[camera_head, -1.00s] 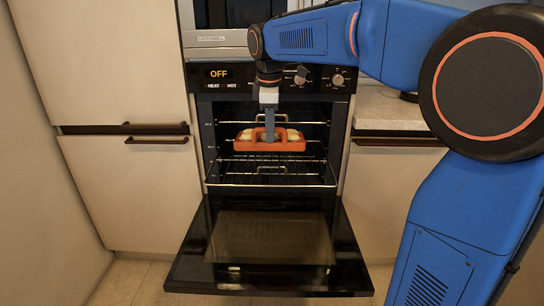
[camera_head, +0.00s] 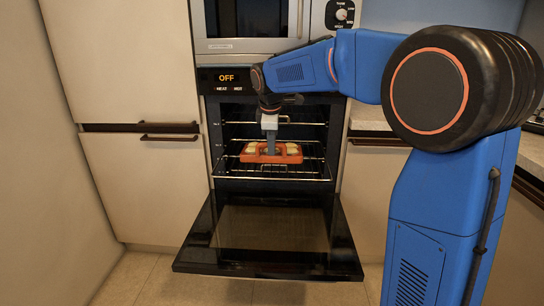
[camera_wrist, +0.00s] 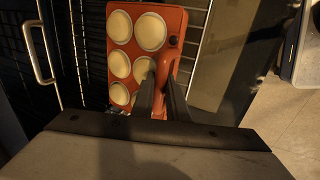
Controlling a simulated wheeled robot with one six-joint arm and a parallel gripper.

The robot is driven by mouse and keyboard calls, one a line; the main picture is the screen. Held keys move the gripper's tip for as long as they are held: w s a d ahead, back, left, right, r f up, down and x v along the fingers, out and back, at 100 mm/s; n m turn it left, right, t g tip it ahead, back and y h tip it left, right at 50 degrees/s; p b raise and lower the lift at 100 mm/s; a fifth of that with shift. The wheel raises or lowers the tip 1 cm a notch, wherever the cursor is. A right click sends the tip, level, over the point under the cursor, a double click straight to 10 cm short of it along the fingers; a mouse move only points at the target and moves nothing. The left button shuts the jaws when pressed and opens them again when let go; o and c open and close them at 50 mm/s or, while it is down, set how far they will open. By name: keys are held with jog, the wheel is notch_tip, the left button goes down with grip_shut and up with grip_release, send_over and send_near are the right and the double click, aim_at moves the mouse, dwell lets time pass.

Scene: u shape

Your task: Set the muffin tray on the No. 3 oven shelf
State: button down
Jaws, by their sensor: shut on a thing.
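The orange muffin tray (camera_head: 291,157), with several pale muffins in its cups, is inside the open oven, level in the head view. It also shows in the wrist view (camera_wrist: 131,50). My gripper (camera_head: 271,150) reaches down from above and is shut on the tray's near edge; its fingers show in the wrist view (camera_wrist: 163,88). The tray is just above or on a lower wire shelf (camera_head: 272,178); I cannot tell whether it touches. Small shelf labels on the oven's left wall are too small to read.
The oven door (camera_head: 268,245) is folded down in front. An upper wire rack (camera_head: 235,123) spans the cavity above the tray. The oven's control panel reads OFF (camera_head: 226,77). Cabinets (camera_head: 150,190) flank the oven; a worktop is at right.

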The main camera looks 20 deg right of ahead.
jog(key=shift+f, duration=1.9)
jog(key=c, duration=1.7)
grip_release()
jog(key=shift+c, duration=0.2)
jog(key=v, duration=1.1)
jog(key=s+d+m, duration=0.3)
jog(key=s, duration=0.7)
jog(key=s+d+f+m, duration=0.1)
jog(key=s+f+m, duration=0.2)
jog(key=s, duration=0.6)
jog(key=s+d+f+m, duration=0.2)
jog(key=s+f+m, duration=0.2)
jog(key=s+f, duration=0.4)
jog(key=s+d+f+m+t+y, duration=0.1)
jog(key=s+f+m, duration=0.3)
jog(key=s, duration=0.8)
notch_tip(320, 180, down, 2)
jog(key=shift+s+d+f, duration=0.15)
jog(key=shift+d+f, duration=0.05)
jog(key=shift+d, duration=0.45)
